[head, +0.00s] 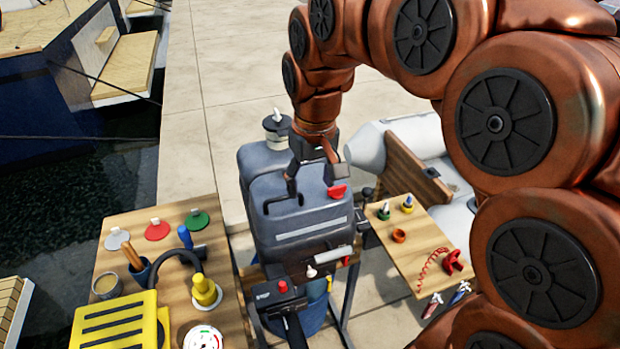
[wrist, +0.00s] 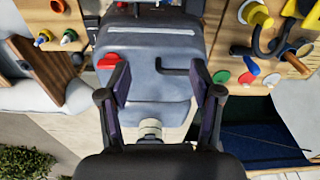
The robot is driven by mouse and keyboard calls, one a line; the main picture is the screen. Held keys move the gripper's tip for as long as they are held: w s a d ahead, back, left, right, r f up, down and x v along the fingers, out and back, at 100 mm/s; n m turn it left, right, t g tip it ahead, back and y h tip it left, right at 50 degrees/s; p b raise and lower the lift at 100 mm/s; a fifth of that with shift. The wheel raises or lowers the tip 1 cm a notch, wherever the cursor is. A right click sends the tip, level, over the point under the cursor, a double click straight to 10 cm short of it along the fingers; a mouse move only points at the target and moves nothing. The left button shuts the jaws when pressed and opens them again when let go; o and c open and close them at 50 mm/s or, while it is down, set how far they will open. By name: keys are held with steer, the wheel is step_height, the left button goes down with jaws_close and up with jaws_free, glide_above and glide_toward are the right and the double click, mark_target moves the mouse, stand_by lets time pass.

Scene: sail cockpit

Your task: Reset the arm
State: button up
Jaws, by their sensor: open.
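My copper arm reaches in from the right in the head view. My gripper (head: 316,186) points down over a grey outboard motor (head: 305,212). Its two dark fingers are spread apart with nothing between them. In the wrist view my gripper (wrist: 162,82) is open in front of the motor's grey cowl (wrist: 155,55), which has a red knob (wrist: 108,62) by the left finger. Whether the fingers touch the cowl cannot be told.
A wooden table (head: 135,225) at left holds a yellow case, tools and coloured discs. A small wooden shelf (head: 402,262) at right holds little bottles and a red coiled cord. A grey inflatable boat (head: 425,135) lies behind. Open paving (head: 230,60) stretches beyond; water is at far left.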

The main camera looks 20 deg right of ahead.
steer(key=s+f+g, duration=0.1)
steer(key=s+f, duration=0.3)
steer(key=s, duration=0.7)
steer(key=s+d+f+m+g, duration=0.1)
steer(key=s+f, duration=0.4)
steer(key=s, duration=0.7)
steer(key=shift+d+g, duration=0.25)
steer(key=shift+g, duration=0.15)
steer(key=shift+s, duration=0.1)
